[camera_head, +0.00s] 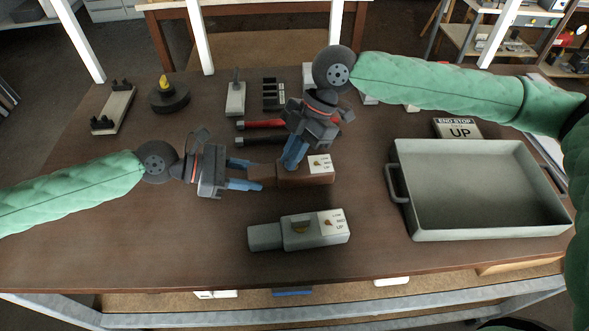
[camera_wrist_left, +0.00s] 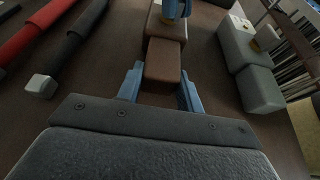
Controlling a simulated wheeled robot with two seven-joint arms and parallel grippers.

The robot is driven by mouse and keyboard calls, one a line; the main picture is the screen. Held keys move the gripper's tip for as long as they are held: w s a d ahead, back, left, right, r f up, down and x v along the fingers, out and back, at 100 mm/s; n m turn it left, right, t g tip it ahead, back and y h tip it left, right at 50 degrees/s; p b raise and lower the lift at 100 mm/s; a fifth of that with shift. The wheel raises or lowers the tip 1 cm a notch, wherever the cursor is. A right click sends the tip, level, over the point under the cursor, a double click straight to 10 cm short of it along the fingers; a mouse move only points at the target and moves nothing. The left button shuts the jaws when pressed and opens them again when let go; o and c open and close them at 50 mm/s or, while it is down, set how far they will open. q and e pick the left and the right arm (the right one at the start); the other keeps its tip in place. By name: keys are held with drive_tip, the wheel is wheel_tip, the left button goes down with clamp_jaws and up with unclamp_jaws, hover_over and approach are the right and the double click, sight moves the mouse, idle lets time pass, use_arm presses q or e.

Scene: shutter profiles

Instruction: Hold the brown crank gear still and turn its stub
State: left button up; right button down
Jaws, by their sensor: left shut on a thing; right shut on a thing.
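The brown crank gear (camera_head: 308,179) lies on the table in the middle of the head view, with a white printed label on its right end. It also shows at the top of the left wrist view (camera_wrist_left: 166,28). Its narrower stub (camera_head: 262,173) points left; the stub is clear in the left wrist view (camera_wrist_left: 164,62). My left gripper (camera_head: 250,179) is shut on the stub's free end, one blue finger on each side. My right gripper (camera_head: 291,165) comes from above and is shut on the gear's body. Its fingers partly hide the gear.
A grey crank gear (camera_head: 298,233) with a similar label lies in front. A grey tray (camera_head: 478,236) stands at the right. Red (camera_head: 262,125) and black (camera_head: 258,140) rods lie behind the left gripper. Several small parts stand at the back. The table's front left is clear.

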drive_tip(key=shift+f, duration=0.1)
drive_tip(key=n+g+h, duration=0.1)
drive_tip(key=n, duration=0.1)
drive_tip(key=n+g, duration=0.1)
drive_tip(key=n, duration=0.1)
drive_tip(key=shift+n+h, duration=0.3)
drive_tip(key=shift+h, duration=0.1)
drive_tip(key=shift+n+h, duration=0.4)
drive_tip(key=shift+n, duration=0.3)
drive_tip(key=shift+n+g+h, duration=0.3)
drive_tip(key=shift+n+h, duration=0.5)
drive_tip(key=shift+n, duration=0.7)
drive_tip(key=c, duration=1.6)
unclamp_jaws()
drive_tip(key=shift+o, duration=0.2)
